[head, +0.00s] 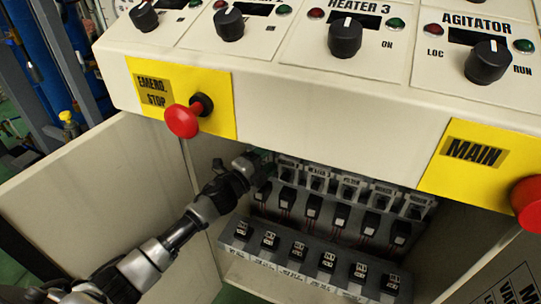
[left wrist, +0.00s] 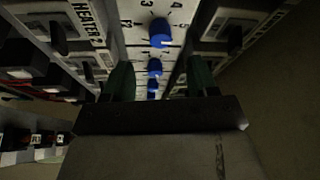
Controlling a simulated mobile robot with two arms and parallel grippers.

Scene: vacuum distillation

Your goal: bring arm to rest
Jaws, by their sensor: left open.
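My left arm reaches from the lower left of the head view into the open cabinet under the control panel. My left gripper (head: 262,163) is at the upper left end of the top row of switches (head: 316,180), partly hidden under the panel's edge. In the left wrist view the left gripper (left wrist: 158,80) has its two dark green fingers apart, with nothing held between them. Blue knobs (left wrist: 160,32) on a white numbered plate show beyond and between the fingers. I cannot tell whether a finger touches anything. My right gripper is not in view.
The panel (head: 300,95) overhangs the cabinet, with a red emergency stop (head: 182,121), a red main knob (head: 528,200) and black dials (head: 345,38). The open cabinet door (head: 90,200) stands at the left. Lower switch rows (head: 310,262) lie below my gripper. A blue column (head: 60,50) stands behind left.

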